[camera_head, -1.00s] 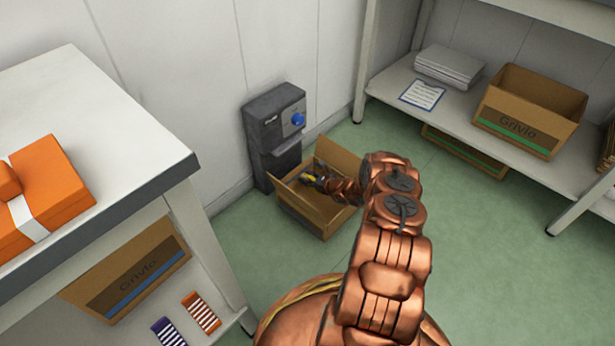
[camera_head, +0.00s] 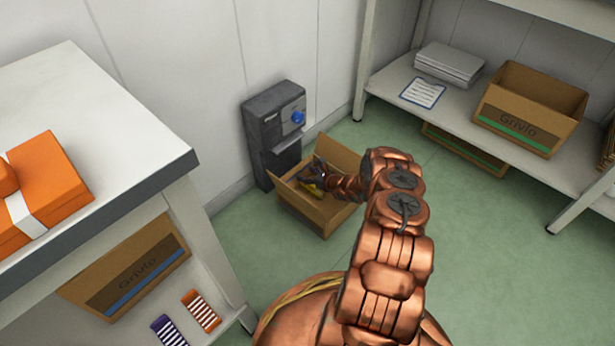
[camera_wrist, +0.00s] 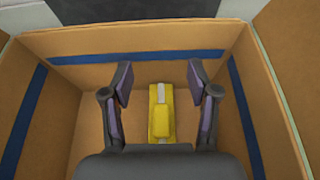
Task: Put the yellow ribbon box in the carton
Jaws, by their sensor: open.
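The open carton (camera_head: 322,218) stands on the green floor beside the grey wall unit, and its brown walls with a blue band (camera_wrist: 135,57) fill the wrist view. The yellow ribbon box (camera_wrist: 160,112) lies inside the carton, with a pale ribbon along it. In the head view only a small yellow part (camera_head: 309,186) of it shows; the rest is hidden by my gripper. My gripper (camera_wrist: 159,82) is open inside the carton. Its two fingers stand apart on either side above the yellow box, with visible gaps; I cannot tell the exact height.
A grey unit with a blue knob (camera_head: 298,117) stands against the wall right behind the carton. A white table (camera_head: 110,130) with an orange box (camera_head: 55,185) is at left. A shelf at right holds another carton (camera_head: 530,110). Green floor is free between them.

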